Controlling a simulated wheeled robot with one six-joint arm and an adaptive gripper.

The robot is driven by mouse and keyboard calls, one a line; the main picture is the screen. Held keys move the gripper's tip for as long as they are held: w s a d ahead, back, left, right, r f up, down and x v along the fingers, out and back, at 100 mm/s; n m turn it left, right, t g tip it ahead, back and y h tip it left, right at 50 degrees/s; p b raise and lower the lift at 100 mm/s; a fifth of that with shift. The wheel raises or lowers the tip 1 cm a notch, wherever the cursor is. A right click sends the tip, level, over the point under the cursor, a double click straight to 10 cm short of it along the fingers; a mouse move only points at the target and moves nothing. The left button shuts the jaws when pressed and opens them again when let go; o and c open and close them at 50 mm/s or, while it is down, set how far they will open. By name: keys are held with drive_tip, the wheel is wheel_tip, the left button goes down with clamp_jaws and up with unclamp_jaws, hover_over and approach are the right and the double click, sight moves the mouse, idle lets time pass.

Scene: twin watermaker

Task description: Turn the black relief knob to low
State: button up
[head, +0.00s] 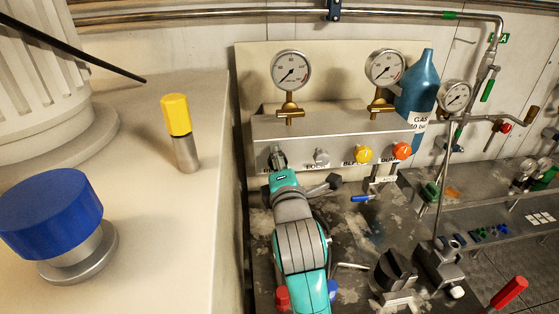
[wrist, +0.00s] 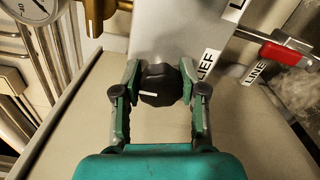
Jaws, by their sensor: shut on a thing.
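The black relief knob (wrist: 161,88) sits on the grey panel between my two fingers in the wrist view. It carries a short white mark, which lies to the left in this view. A white label ending in "LIEF" (wrist: 208,66) is beside it. My gripper (wrist: 160,76) is shut on the knob, one finger on each side. In the head view my gripper (head: 278,158) is at the left end of the grey panel box (head: 335,128), and it hides the knob and most of its label.
A grey knob (head: 321,157), a yellow knob (head: 363,154) and an orange knob (head: 401,151) line the panel to the right. Gauges (head: 291,71) stand above. A red handle (wrist: 280,56) is near in the wrist view. A blue bottle (head: 419,82) stands behind.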

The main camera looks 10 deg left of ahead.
drive_tip(key=o, duration=1.1)
drive_tip(key=shift+o, duration=0.2)
drive_tip(key=v, duration=1.2)
